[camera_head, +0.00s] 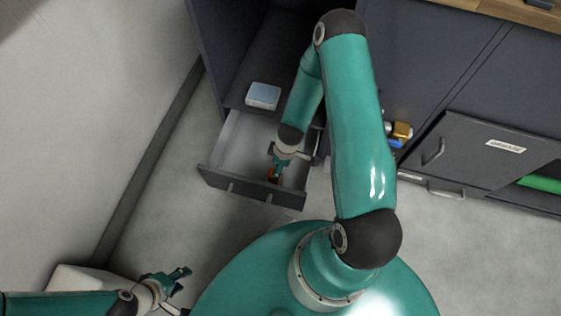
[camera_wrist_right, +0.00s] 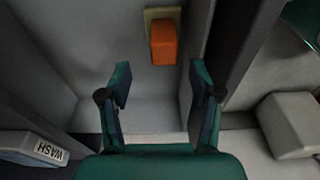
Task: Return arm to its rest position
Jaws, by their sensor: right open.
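My right arm reaches over the open drawer (camera_head: 225,183), and its gripper (camera_head: 274,160) is low inside it in the head view. In the right wrist view the right gripper (camera_wrist_right: 160,82) has its two fingers apart with nothing between them. An orange block (camera_wrist_right: 163,43) with a pale yellowish piece behind it lies beyond the fingertips, apart from them. In the head view the block (camera_head: 273,174) is mostly hidden by the gripper. My left gripper (camera_head: 183,291) is at the lower left, fingers apart and empty, well away from the drawer.
A pale blue box (camera_head: 263,95) sits in the cabinet above the drawer. A labelled grey door or drawer front (camera_head: 480,155), a green item (camera_head: 540,183) and a yellow item (camera_head: 402,131) are on the right. Floor is clear.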

